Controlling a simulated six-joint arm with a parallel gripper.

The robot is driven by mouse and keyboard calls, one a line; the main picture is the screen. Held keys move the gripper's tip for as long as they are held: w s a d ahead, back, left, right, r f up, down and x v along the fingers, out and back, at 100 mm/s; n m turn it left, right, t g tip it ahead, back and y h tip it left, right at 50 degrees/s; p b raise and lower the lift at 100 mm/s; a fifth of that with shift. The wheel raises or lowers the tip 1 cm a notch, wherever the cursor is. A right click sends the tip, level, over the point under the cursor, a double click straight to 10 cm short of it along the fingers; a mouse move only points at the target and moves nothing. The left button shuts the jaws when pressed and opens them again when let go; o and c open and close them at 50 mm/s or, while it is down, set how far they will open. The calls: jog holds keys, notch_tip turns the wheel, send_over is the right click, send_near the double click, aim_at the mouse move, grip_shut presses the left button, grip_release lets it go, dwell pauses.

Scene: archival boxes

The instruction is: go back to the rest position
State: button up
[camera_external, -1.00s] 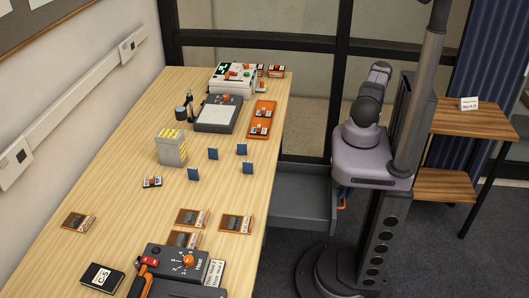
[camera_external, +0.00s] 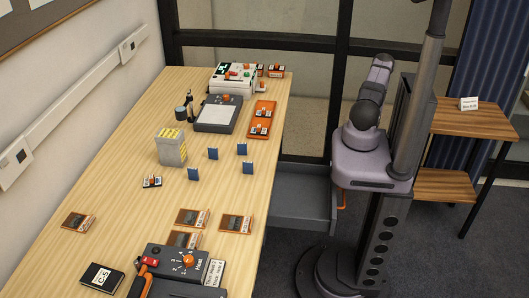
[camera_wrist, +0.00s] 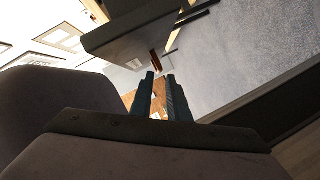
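My arm stands on its column beside the table's right side in the external view, with its visible links folded upright above the shoulder. My gripper is not visible there. In the wrist view my gripper (camera_wrist: 160,76) shows as two dark fingers with a narrow gap between them. Nothing is seen held between the fingers. Past the fingertips are a brown wood-like surface and grey floor.
The wooden table (camera_external: 120,165) carries a grey box with yellow labels (camera_external: 171,150), small blue upright pieces (camera_external: 213,153), an orange tray (camera_external: 263,107) and a heater box (camera_external: 178,262). A wooden shelf (camera_external: 465,118) stands right of my column.

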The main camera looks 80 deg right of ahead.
jog(key=w+d+f+n+g+h+b, duration=0.1)
jog(key=w+d+f+n+g+h, duration=0.1)
jog(key=d, duration=0.3)
jog(key=w+d+f+n+g+h, duration=0.1)
jog(key=d+f+g, duration=0.15)
jog(key=d, duration=0.25)
jog(key=w+d+r+n+g+h+p, duration=0.4)
jog(key=w+r+n, duration=0.5)
jog(key=n, duration=0.6)
jog(key=w+a+r+n+t+h+p, duration=0.1)
jog(key=w+a+r+n+h+p, duration=0.1)
jog(key=n, duration=0.7)
jog(key=w+a+r+n+t+h+p, duration=0.1)
jog(key=w+a+r+n+h, duration=0.2)
jog(key=a+r+n, duration=0.4)
jog(key=w+a+r+n+t+h+p, duration=0.1)
jog(key=w+a+r+n, duration=0.3)
jog(key=r+n, duration=0.4)
jog(key=n+h+p, duration=0.1)
jog(key=n, duration=0.3)
jog(key=shift+a+r+h+p, duration=0.15)
jog(key=shift+a+h+p, duration=0.15)
jog(key=shift+a+h, duration=0.1)
